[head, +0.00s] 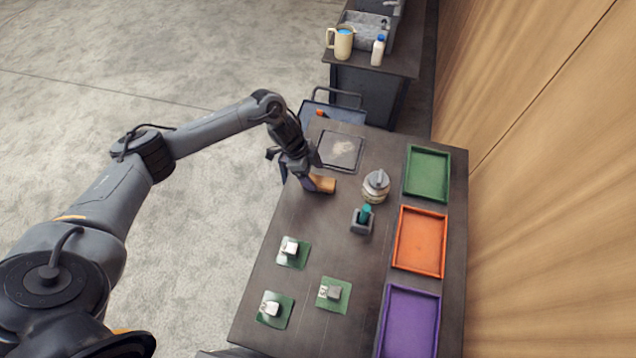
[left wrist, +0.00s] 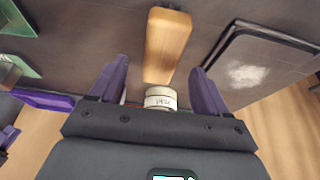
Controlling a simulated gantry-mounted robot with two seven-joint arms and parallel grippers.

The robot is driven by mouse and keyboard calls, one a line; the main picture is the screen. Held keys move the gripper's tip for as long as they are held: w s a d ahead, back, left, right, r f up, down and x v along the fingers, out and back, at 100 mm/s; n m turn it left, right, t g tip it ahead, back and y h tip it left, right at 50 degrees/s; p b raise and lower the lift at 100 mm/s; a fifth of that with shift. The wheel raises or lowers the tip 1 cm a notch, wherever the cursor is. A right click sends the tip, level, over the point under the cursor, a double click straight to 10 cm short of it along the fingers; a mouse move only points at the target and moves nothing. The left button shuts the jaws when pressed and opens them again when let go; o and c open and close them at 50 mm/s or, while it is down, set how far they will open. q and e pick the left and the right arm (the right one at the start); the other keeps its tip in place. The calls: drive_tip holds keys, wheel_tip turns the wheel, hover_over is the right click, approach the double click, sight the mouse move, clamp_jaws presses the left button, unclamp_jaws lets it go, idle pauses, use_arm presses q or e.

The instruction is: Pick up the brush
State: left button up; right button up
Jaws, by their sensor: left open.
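The brush (head: 323,184) shows as a tan wooden block on the dark table, near its left edge. In the left wrist view the brush (left wrist: 167,45) lies lengthwise between my finger tips, with a gap on each side. Its bristles cannot be made out. My left gripper (head: 308,181) is at the brush in the head view and partly covers it. In the left wrist view my left gripper (left wrist: 160,68) is open, its purple fingers spread apart with nothing held. My right gripper is in neither view.
A dark tray with pale powder (head: 341,151) lies behind the brush. A lidded jar (head: 376,187) and a small holder (head: 362,221) stand to its right. Green (head: 427,173), orange (head: 419,241) and purple (head: 409,321) trays line the right edge. Several green squares with blocks lie nearer.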

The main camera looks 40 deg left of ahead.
sight(319, 180)
use_arm(q)
drive_tip(key=x, duration=0.4)
drive_tip(key=shift+f, duration=0.2)
drive_tip(key=shift+f, duration=0.25)
idle(0.5)
drive_tip(key=c, duration=1.1)
drive_tip(key=shift+r, duration=0.1)
drive_tip(key=shift+r, duration=0.5)
wheel_tip(319, 180, up, 4)
drive_tip(key=shift+f, duration=0.1)
drive_tip(key=s+d+r, duration=0.2)
drive_tip(key=d+r, duration=0.1)
drive_tip(key=d, duration=0.2)
drive_tip(key=s+d+r+p, duration=0.1)
drive_tip(key=s+d+r, duration=0.2)
drive_tip(key=d, duration=0.2)
drive_tip(key=shift+d+r, duration=0.25)
drive_tip(key=shift+r, duration=0.05)
